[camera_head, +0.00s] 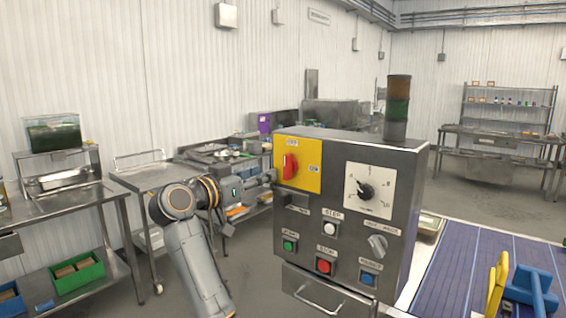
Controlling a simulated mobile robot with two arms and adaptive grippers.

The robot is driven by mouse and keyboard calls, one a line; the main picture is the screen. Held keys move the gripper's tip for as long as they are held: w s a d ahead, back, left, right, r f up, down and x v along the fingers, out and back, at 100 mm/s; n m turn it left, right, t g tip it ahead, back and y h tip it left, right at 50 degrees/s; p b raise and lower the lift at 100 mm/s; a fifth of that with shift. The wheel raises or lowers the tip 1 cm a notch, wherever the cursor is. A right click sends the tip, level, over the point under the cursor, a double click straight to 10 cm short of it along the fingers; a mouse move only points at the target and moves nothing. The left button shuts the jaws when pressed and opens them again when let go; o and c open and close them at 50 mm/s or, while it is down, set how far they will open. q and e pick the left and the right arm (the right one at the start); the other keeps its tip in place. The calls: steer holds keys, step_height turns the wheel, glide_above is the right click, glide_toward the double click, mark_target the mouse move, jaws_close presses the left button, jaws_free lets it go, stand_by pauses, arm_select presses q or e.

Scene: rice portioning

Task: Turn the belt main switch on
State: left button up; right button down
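The belt main switch is a red rotary handle (290,166) on a yellow plate (312,180) at the upper left of a grey control box (338,235). The handle stands upright, in line with a small label above it; another label sits at its right. Both labels are too small to read surely. My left gripper (268,178) is at the left edge of the box, just left of the handle and slightly lower. It is small and dark, and its fingers do not show clearly. I cannot tell whether it touches the box. My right gripper is not in view.
The box also carries a dial (366,191), a grey knob (377,244), several push buttons and a stack light (397,108). A blue belt (455,275) with yellow and blue parts lies at the right. Steel tables (60,215) stand at the left.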

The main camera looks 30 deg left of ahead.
mark_target(284, 166)
arm_select(q)
steer(key=w, duration=0.2)
steer(key=w+p, duration=0.1)
steer(key=w, duration=0.2)
steer(key=w+p, duration=0.1)
steer(key=w, duration=0.2)
steer(key=shift+d+r, duration=0.1)
steer(key=shift+d, duration=0.25)
steer(key=shift+w+p, duration=0.35)
steer(key=shift+w, duration=0.2)
jaws_close()
